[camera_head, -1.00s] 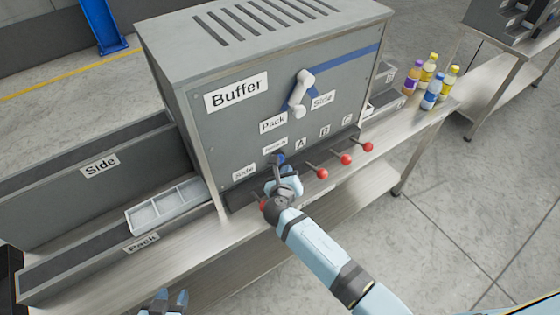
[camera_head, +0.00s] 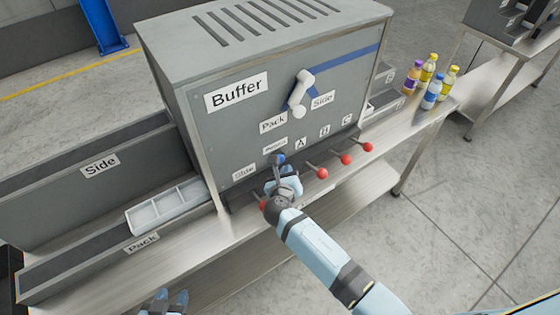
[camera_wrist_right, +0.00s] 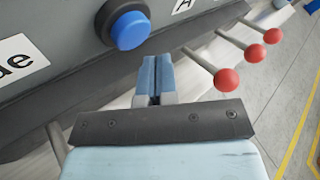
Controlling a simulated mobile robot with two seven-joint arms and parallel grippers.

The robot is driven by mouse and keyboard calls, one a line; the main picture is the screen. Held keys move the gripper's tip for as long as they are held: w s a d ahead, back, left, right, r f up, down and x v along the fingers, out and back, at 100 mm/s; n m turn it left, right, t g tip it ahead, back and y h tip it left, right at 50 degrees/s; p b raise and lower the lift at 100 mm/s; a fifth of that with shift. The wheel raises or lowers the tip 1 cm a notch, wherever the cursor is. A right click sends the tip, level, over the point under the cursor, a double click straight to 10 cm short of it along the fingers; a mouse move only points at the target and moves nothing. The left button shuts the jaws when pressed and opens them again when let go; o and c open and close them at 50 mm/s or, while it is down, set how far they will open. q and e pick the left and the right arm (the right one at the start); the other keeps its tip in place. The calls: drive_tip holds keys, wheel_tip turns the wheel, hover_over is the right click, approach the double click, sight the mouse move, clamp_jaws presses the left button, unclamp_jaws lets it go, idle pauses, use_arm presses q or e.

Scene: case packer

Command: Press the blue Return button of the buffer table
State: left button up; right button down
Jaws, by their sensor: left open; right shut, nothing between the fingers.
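The blue round Return button (camera_head: 279,159) is on the front of the grey Buffer machine (camera_head: 235,125), under a small label. It shows large at the top of the right wrist view (camera_wrist_right: 130,28), in a black collar. My right gripper (camera_head: 279,170) is shut and empty just below the button in the head view. In the right wrist view its closed fingertips (camera_wrist_right: 155,66) are just below and right of the button, with a visible gap. Whether the button is pushed in I cannot tell. My left gripper (camera_head: 165,301) is open and empty at the bottom left, away from the machine.
Red-knobbed levers (camera_head: 322,174) stick out right of the button, and another red knob (camera_head: 264,206) shows left of my right wrist. A white switch handle (camera_head: 302,88) sits above. A divided tray (camera_head: 166,206) lies left. Several bottles (camera_head: 430,92) stand at the right end.

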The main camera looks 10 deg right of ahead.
drive_tip(key=shift+w, duration=0.1)
idle(0.3)
drive_tip(key=shift+w+a, duration=0.15)
drive_tip(key=shift+w, duration=0.2)
